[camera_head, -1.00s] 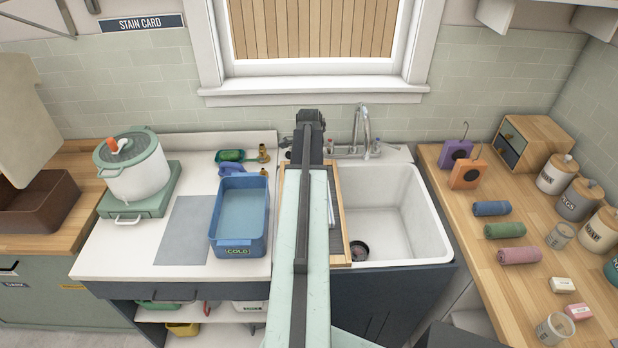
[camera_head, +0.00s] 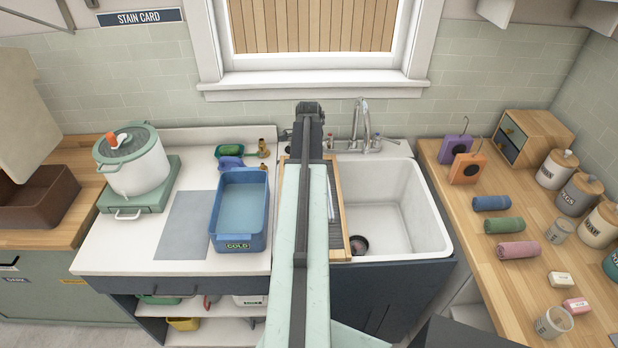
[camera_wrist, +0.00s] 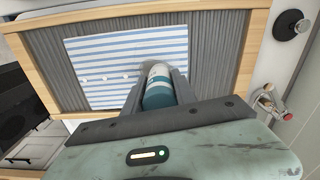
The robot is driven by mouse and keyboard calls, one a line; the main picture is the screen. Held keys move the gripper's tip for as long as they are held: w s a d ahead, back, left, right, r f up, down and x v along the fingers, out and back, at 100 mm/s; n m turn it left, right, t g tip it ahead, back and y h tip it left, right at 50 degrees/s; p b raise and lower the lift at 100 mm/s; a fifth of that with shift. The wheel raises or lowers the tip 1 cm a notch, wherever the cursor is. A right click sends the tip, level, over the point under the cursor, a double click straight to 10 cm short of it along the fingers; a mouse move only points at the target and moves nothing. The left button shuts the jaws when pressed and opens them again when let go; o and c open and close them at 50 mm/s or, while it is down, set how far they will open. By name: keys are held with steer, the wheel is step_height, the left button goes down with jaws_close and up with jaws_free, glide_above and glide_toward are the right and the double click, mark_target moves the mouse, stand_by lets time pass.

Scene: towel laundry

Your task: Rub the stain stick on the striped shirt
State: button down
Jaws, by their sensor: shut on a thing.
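In the wrist view, my gripper (camera_wrist: 158,92) is shut on a teal and white stick (camera_wrist: 158,90), which looks like the stain stick. Its far end is over the right part of a blue-and-white striped cloth, the striped shirt (camera_wrist: 110,52). I cannot tell whether the stick touches it. A few small pale spots show on the cloth. The shirt lies flat on a ribbed grey washboard (camera_wrist: 225,40) with a wooden frame. In the head view, my arm hides most of the washboard (camera_head: 342,200), the stick and the gripper's fingers; only a strip of the shirt (camera_head: 331,195) shows.
The white sink (camera_head: 395,200) is right of the washboard. A blue basin (camera_head: 238,245) marked COLD and a grey mat (camera_head: 185,225) are on the left counter, with a lidded white pot (camera_head: 138,172) beyond.

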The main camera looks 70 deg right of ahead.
steer(key=shift+w+d, duration=0.45)
steer(key=shift+d, duration=0.4)
steer(key=shift+w+d, duration=0.45)
steer(key=shift+d, duration=0.4)
steer(key=shift+s, duration=0.3)
steer(key=shift+s+a, duration=0.6)
steer(key=shift+a, duration=0.5)
steer(key=shift+s+a, duration=0.55)
steer(key=shift+a, duration=0.55)
steer(key=shift+s+a, duration=0.6)
steer(key=shift+a, duration=0.5)
steer(key=shift+f, duration=0.15)
steer(key=shift+w+d, duration=0.6)
steer(key=shift+d, duration=0.55)
steer(key=shift+w+d, duration=0.6)
steer(key=shift+d, duration=0.5)
steer(key=shift+w+d, duration=0.6)
steer(key=shift+d, duration=0.55)
step_height(320, 180, up, 6)
steer(key=p, duration=0.5)
steer(key=shift+p, duration=0.4)
